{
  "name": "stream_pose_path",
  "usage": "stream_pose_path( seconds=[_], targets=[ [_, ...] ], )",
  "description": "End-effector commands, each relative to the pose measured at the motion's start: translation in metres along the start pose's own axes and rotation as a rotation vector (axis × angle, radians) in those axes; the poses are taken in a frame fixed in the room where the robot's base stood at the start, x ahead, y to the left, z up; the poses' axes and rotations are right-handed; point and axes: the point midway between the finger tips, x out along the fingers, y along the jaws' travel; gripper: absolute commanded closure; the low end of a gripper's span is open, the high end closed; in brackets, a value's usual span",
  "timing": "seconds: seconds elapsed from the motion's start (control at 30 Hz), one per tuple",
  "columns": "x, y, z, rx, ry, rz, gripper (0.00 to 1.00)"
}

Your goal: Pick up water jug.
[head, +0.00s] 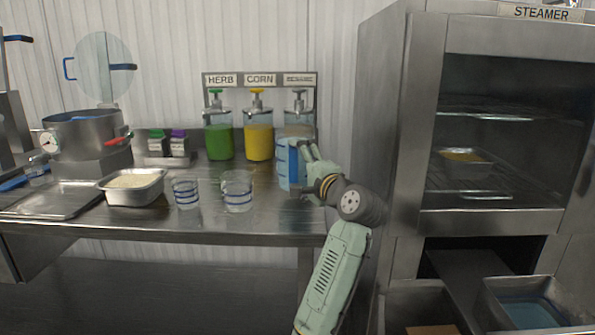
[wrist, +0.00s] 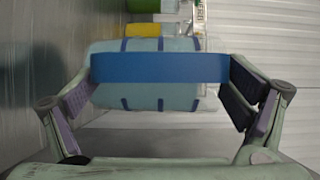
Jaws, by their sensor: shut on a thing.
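The water jug (head: 284,165) is a clear, pale-blue vessel with blue marks, at the right end of the steel table. In the wrist view the jug (wrist: 150,98) fills the space between my fingers, with its wide blue handle (wrist: 160,68) across it. My gripper (head: 303,168) is at the jug's right side, shut on it; in the wrist view the pads of my gripper (wrist: 162,92) flank it left and right. I cannot tell whether its base touches the table.
Measuring cups (head: 186,193) and a rice pan (head: 133,187) stand left on the table (head: 150,222). The green herb dispenser (head: 218,140) and yellow corn dispenser (head: 259,140) stand behind the jug. The steamer (head: 395,130) rises close at right.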

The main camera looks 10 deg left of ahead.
Motion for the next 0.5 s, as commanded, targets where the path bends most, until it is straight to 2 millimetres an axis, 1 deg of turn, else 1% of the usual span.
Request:
stream_pose_path(
  seconds=[0.03, 0.5],
  targets=[
    [-0.006, -0.004, 0.002, -0.005, 0.002, -0.011, 0.67],
    [-0.057, -0.008, 0.024, -0.005, 0.001, -0.011, 0.67]
  ],
)
